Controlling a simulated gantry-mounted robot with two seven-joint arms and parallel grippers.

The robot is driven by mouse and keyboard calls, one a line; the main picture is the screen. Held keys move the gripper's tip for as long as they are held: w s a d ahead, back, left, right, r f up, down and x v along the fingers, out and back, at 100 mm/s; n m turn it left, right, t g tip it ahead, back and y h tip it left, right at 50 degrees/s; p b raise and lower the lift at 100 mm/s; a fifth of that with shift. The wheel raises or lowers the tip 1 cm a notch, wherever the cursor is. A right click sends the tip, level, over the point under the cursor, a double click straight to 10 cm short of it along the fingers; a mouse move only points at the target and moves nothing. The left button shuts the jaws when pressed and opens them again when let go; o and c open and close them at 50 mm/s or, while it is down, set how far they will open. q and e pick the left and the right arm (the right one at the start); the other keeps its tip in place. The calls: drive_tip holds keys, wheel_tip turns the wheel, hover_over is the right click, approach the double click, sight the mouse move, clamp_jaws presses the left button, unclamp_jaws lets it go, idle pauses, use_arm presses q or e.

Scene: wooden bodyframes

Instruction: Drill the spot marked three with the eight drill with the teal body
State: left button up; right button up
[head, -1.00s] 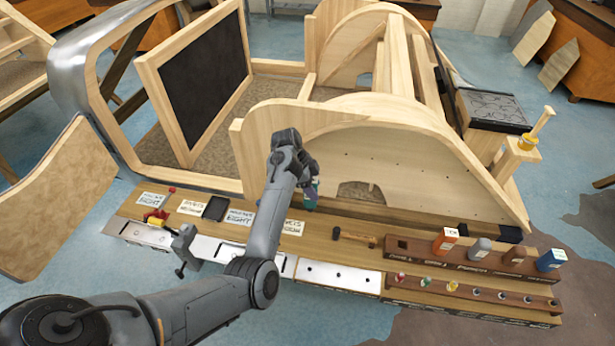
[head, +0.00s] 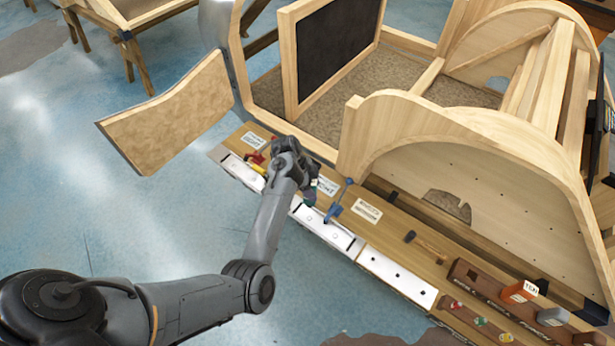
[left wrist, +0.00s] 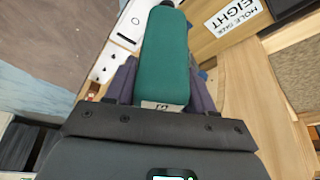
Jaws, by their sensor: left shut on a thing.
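My left gripper (head: 302,180) is shut on the teal drill and holds it over the workbench (head: 385,232). In the head view only a small part of the drill (head: 312,193) shows past the gripper. In the left wrist view the teal body (left wrist: 166,58) fills the space between the fingers of my left gripper (left wrist: 162,84). A small white label is at its near end; its dark far tip is at the top edge. White boards with small holes (head: 325,232) lie along the bench's front edge. No number three is legible on them. My right gripper is not in view.
A card reading "EIGHT" (left wrist: 236,14) lies beside the drill in the left wrist view. A blue clamp (head: 333,211) stands right of my gripper. A hammer (head: 425,247) and a wooden rack (head: 475,280) are further right. A wooden body frame (head: 375,150) stands behind the bench.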

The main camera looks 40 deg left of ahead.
sight(312, 203)
use_arm(q)
drive_tip(key=shift+s+d, duration=0.1)
drive_tip(key=shift+d, duration=0.1)
wheel_tip(312, 203, down, 7)
drive_tip(key=b, duration=0.7)
drive_tip(key=shift+r, duration=0.15)
drive_tip(key=shift+f+b, duration=0.45)
drive_tip(key=shift+f, duration=0.4)
drive_tip(key=shift+f+b, duration=0.35)
drive_tip(key=shift+f, duration=0.6)
idle(2.2)
drive_tip(key=shift+r, duration=0.1)
drive_tip(key=shift+r, duration=0.15)
